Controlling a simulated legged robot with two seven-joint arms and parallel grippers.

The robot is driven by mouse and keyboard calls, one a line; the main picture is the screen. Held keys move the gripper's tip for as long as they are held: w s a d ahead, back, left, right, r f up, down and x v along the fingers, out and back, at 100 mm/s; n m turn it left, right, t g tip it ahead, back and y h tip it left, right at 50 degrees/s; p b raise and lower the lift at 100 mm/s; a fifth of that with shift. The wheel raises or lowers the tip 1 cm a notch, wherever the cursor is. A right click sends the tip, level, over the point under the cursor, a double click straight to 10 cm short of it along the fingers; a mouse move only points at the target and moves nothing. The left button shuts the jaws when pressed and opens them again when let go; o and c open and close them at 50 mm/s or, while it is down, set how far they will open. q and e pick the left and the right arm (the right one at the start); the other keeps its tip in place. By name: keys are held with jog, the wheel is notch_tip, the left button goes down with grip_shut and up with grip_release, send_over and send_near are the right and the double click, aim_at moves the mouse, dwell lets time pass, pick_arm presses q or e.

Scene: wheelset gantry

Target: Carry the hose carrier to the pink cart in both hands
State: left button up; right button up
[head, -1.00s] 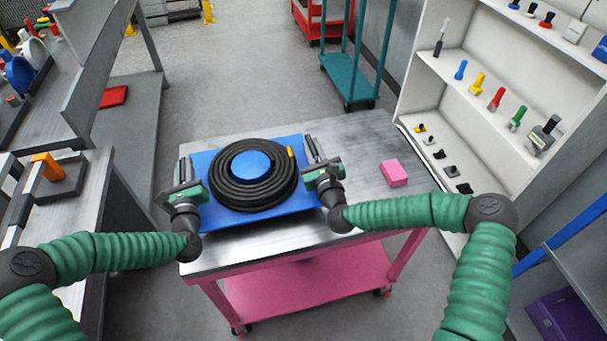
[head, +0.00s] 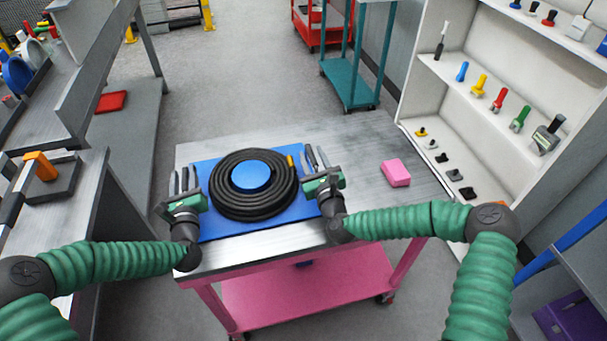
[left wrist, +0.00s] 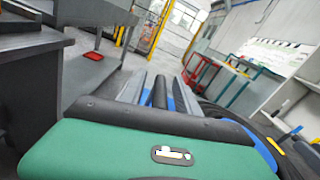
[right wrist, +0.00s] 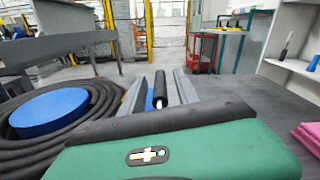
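The hose carrier (head: 222,228) is a blue tray with a black hose (head: 232,204) coiled around a blue hub and a small yellow end. It lies flat on the grey top of the pink cart (head: 360,150). My left gripper (head: 183,180) is at the tray's left side, open. A dark handle bar (left wrist: 160,92) stands between its fingers with gaps on both sides. My right gripper (head: 317,158) is open at the right side. Its fingers also stand apart around a dark handle bar (right wrist: 160,90).
A pink block (head: 396,173) lies on the cart top, right of the carrier. A white shelf (head: 470,100) with small tools stands at right, a grey workbench (head: 75,210) at left. A teal cart (head: 350,70) stands behind; the cart top's right part is mostly clear.

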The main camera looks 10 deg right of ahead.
pick_arm(q)
jog(key=s, duration=1.1)
jog(key=shift+s+d+f, duration=0.1)
jog(key=shift+s+d, duration=0.2)
jog(key=shift+s, duration=0.2)
pick_arm(e)
jog(key=shift+s, duration=0.3)
jog(key=s, duration=1.1)
jog(key=shift+s+d, duration=0.15)
jog(key=shift+d, duration=0.2)
